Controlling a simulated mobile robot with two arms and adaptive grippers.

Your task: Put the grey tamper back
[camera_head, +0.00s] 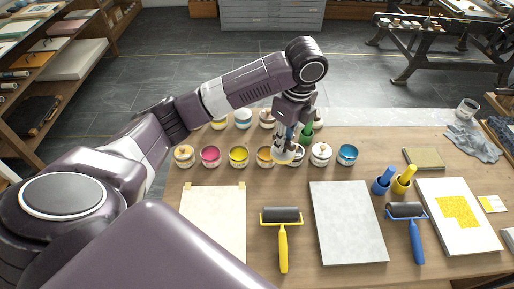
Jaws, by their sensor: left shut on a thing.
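My left gripper (288,134) reaches down from above over the rows of ink pots, near the middle of the table. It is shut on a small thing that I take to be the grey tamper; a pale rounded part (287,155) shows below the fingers. The fingers hide most of it, and I cannot tell whether it touches the pots beneath. A blue tamper (382,182) and a yellow tamper (403,180) stand side by side to the right. A green handle (306,134) stands just right of the gripper. My right gripper is not in view.
Ink pots (238,156) stand in rows around the gripper. In front lie a cream sheet (213,225), a yellow roller (283,245), a grey slab (348,225), a blue roller (415,240) and a yellow-printed board (455,240). A grey cloth (472,143) lies at right.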

